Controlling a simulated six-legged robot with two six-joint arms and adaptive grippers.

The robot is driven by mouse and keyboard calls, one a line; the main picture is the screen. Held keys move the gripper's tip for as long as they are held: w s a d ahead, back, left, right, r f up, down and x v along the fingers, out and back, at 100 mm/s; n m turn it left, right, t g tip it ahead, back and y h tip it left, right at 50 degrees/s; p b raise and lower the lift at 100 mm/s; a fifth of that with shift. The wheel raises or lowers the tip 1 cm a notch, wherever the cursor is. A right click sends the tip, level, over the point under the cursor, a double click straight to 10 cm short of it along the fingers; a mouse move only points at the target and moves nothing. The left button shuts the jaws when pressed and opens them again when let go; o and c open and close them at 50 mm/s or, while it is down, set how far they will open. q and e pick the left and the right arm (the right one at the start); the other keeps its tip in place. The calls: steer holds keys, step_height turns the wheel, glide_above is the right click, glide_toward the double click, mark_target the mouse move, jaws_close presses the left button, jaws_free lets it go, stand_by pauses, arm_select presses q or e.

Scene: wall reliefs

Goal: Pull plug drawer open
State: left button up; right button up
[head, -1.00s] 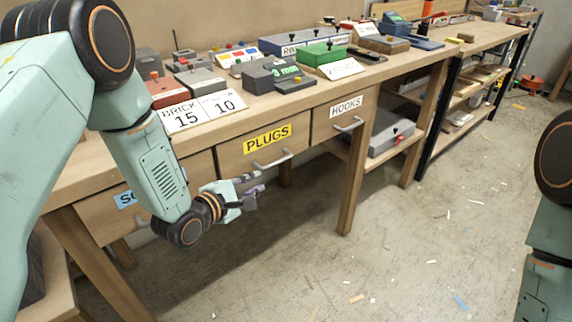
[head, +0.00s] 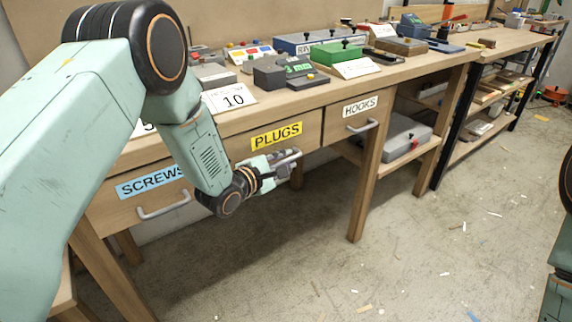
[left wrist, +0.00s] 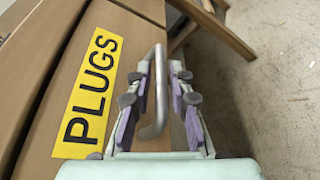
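The plugs drawer (head: 238,148) is a wooden drawer under the bench top, with a yellow PLUGS label (head: 277,136). Its front looks flush with the bench, so it appears shut. My left gripper (head: 291,160) is at the drawer front, just below the label, and largely covers the handle in the head view. In the left wrist view, the grey bar handle (left wrist: 159,85) lies between the two fingers of my left gripper (left wrist: 162,75). The fingers are apart, and a gap shows beside the handle. My right gripper is out of view.
The screws drawer (head: 125,198) is on the left and the hooks drawer (head: 345,121) on the right, both with bar handles. Boxes and number cards stand on the bench top (head: 215,128). A bench leg (head: 362,195) stands right of my gripper. The floor in front is mostly clear.

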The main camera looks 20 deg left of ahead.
arm_select(q)
steer(key=shift+w+d+f, duration=0.1)
steer(key=shift+w+d, duration=0.05)
steer(key=shift+w, duration=0.1)
jaws_close()
stand_by(0.5)
